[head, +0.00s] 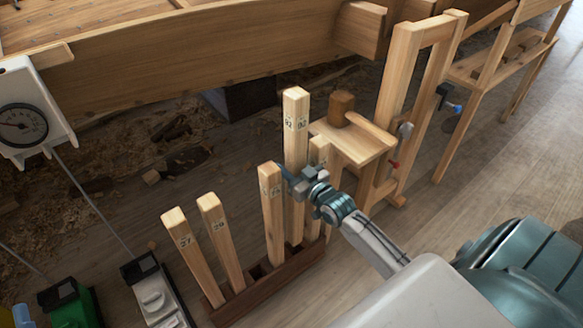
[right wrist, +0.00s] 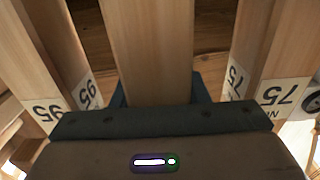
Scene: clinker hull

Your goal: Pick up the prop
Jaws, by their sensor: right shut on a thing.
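My right gripper (head: 292,182) is shut on the tall wooden prop (head: 295,145), below the number label near its top. The prop stands upright in line with the dark wooden rack (head: 277,284); whether its foot touches the rack is hard to tell. In the right wrist view the held prop (right wrist: 146,50) runs up the middle between the blue fingers (right wrist: 160,90). Its label is out of that view. Neighbouring props stand on both sides, one marked 95 (right wrist: 45,60) and one marked 75 (right wrist: 270,50). My left gripper is not in view.
A shorter prop (head: 271,215) stands left of the held one, another (head: 318,152) close on its right. Props 27 (head: 190,255) and 29 (head: 220,240) lean further left. A wooden stand (head: 350,145) is close behind right. The hull (head: 200,50) spans the back.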

